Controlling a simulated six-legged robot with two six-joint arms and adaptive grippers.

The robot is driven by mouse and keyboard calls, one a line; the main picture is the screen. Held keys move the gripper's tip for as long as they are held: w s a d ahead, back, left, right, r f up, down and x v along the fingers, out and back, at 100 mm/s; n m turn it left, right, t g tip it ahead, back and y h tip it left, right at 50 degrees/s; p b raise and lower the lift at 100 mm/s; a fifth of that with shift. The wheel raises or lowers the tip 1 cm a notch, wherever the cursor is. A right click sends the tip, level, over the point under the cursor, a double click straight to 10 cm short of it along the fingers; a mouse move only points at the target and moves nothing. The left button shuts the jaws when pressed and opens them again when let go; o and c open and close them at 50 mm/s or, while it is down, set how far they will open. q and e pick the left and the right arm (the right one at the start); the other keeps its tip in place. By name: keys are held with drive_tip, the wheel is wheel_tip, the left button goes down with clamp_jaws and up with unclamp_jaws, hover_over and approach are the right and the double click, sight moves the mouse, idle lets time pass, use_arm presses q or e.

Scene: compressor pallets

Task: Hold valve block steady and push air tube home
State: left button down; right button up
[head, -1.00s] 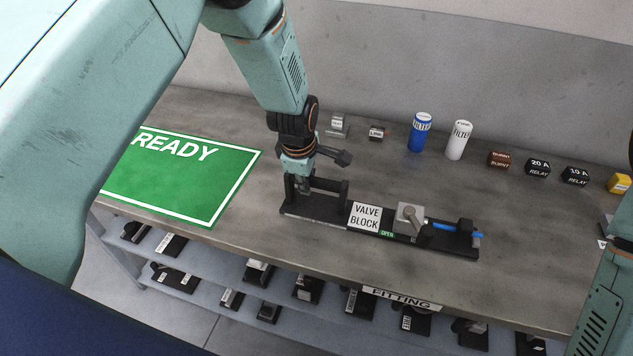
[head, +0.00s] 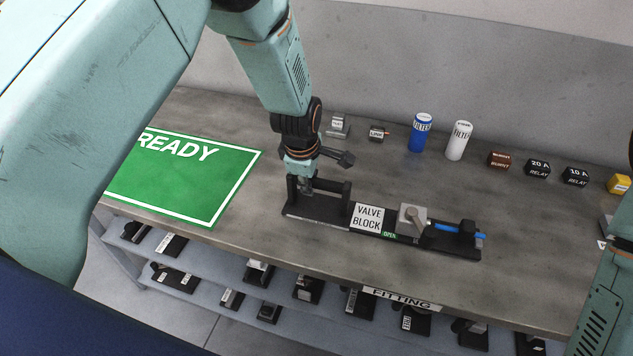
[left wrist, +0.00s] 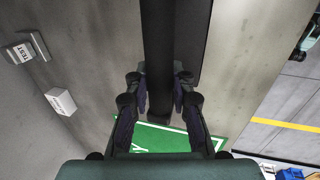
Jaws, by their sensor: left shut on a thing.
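The valve block (head: 367,217) is a long black base on the bench with a white label, a small green OPEN tag and a black bar handle (head: 330,187) at its left end. A grey square valve with a lever (head: 412,216) stands on it. The blue air tube (head: 446,228) lies at its right end, partly behind a black holder; whether its tip is seated is too small to tell. My left gripper (head: 305,186) is shut on the handle; the left wrist view shows its fingers (left wrist: 160,105) either side of the black bar. My right gripper is out of view.
A green READY mat (head: 160,195) lies left. Behind the block stand a blue filter (head: 421,133), a white filter (head: 459,141), and several small relays and parts. A shelf (head: 205,277) with dark parts runs below the FITTING edge. The bench in front of the block is clear.

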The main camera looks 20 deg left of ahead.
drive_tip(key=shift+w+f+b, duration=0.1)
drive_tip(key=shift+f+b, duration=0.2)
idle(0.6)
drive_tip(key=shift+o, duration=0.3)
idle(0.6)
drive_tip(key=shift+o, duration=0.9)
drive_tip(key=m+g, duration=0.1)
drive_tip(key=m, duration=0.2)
approach(473, 228)
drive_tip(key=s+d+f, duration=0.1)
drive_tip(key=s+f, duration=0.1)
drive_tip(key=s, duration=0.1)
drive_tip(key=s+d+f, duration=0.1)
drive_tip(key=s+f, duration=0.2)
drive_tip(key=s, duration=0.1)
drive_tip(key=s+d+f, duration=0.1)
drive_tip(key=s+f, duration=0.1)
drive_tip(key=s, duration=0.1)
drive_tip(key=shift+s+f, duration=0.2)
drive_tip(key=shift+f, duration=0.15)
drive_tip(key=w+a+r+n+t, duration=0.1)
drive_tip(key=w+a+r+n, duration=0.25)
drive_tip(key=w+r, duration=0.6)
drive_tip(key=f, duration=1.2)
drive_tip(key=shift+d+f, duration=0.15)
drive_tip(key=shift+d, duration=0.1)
